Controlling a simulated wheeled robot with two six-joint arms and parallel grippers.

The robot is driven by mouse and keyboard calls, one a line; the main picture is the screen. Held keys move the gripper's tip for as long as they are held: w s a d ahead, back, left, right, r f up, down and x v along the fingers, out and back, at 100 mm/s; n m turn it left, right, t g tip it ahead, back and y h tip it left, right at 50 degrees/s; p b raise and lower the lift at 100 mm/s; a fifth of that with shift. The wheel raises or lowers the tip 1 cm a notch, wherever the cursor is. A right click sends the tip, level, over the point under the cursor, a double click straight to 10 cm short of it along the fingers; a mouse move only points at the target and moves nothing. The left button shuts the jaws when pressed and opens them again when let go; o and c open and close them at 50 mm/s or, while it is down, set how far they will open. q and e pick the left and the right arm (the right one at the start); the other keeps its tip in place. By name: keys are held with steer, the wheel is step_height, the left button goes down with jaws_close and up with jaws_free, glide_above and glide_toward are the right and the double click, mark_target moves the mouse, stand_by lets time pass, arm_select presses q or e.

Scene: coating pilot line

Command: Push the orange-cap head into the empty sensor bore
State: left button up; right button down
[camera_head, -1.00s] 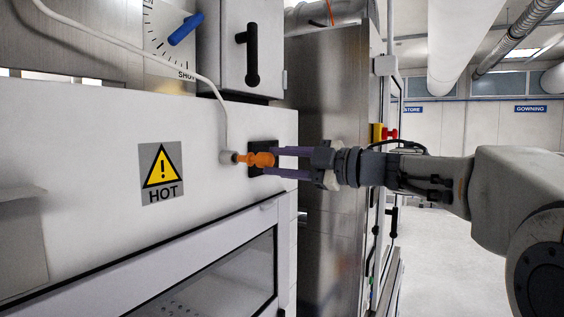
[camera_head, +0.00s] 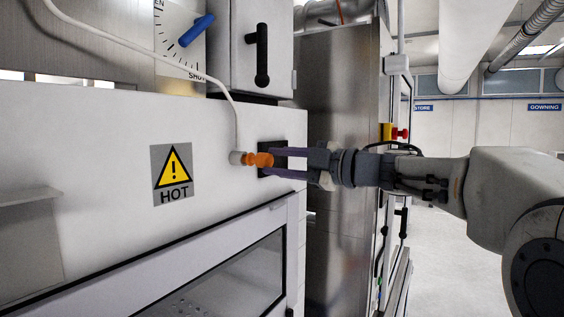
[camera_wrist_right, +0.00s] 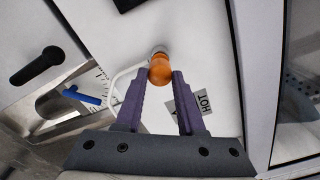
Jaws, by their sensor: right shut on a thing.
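The orange-cap head (camera_head: 258,160) is a small orange piece in front of the white oven panel. Its left end meets a short white round fitting (camera_head: 236,158), where a white line comes down. My right gripper (camera_head: 271,161) comes from the right, its purple fingers shut on the orange cap. In the right wrist view the cap (camera_wrist_right: 160,68) sits between the fingertips, against the pale fitting. I cannot see an open bore or how deep the head sits. My left gripper is not in view.
A black square plate (camera_head: 273,147) lies behind the fingers on the panel (camera_head: 100,130). A yellow HOT sign (camera_head: 173,172) is to the left. A windowed door (camera_head: 225,280) is below, a black handle (camera_head: 262,55) above. Open floor lies at right.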

steer(key=shift+w+a, duration=0.3)
steer(key=shift+a, duration=0.15)
steer(key=shift+c, duration=2.2)
jaws_free()
steer(key=b+v, duration=0.4)
steer(key=v, duration=0.6)
steer(key=shift+d+b, duration=0.15)
steer(key=shift+b, duration=0.15)
steer(key=shift+s, duration=0.1)
